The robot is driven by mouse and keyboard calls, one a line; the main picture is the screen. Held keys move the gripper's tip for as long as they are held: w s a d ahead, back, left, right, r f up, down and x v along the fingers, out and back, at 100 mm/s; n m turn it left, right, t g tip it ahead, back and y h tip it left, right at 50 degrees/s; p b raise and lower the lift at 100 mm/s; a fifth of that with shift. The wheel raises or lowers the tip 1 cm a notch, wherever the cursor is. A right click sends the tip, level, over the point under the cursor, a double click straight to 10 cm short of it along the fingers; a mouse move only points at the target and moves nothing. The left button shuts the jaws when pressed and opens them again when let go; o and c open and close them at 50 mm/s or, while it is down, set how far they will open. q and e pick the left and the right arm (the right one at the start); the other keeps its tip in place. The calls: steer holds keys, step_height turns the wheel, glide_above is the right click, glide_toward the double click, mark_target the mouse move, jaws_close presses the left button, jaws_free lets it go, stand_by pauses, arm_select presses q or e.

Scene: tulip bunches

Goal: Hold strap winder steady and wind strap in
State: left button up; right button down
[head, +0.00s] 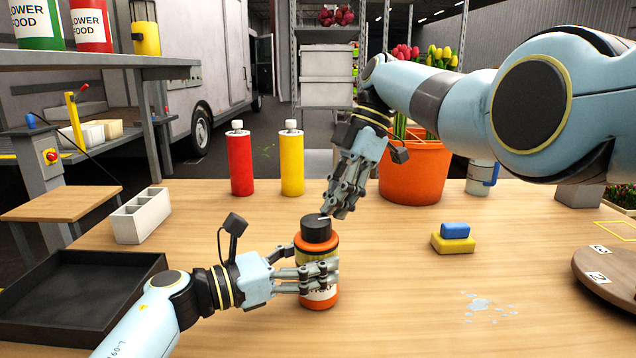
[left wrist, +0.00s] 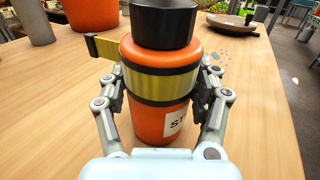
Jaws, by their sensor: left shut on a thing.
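The strap winder (head: 318,243) is an orange upright cylinder with a black knob (head: 316,228) on top, standing on the table. In the left wrist view the winder (left wrist: 158,122) has a yellow band between black rings, and a short yellow strap end (left wrist: 103,47) sticks out to the left. My left gripper (head: 322,277) is shut around the winder's body, a finger on each side. My right gripper (head: 340,208) points down just above and beside the knob. Its fingers overlap in the picture, so I cannot tell whether it is open or touches the knob.
Behind stand a red bottle (head: 240,163), a yellow bottle (head: 292,163) and an orange tulip bucket (head: 414,172). A sponge pair (head: 453,243) and a round wooden board (head: 606,285) lie right. A black tray (head: 140,268) and white divided box (head: 143,222) are left.

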mark_target(336, 234)
steer(key=shift+s+a+f, duration=0.1)
steer(key=shift+s+a, duration=0.3)
steer(key=shift+s, duration=0.15)
steer(key=shift+s+d, duration=0.1)
steer(key=shift+d, duration=0.05)
stand_by(0.5)
steer(key=shift+s+d, duration=0.3)
steer(key=shift+s, duration=0.8)
steer(key=shift+d, duration=0.15)
steer(key=shift+w+d, duration=0.25)
steer(key=shift+d, duration=0.1)
step_height(336, 234, up, 7)
steer(key=w+a, duration=0.2)
steer(key=w, duration=0.1)
step_height(336, 234, down, 7)
steer(key=shift+d, duration=0.3)
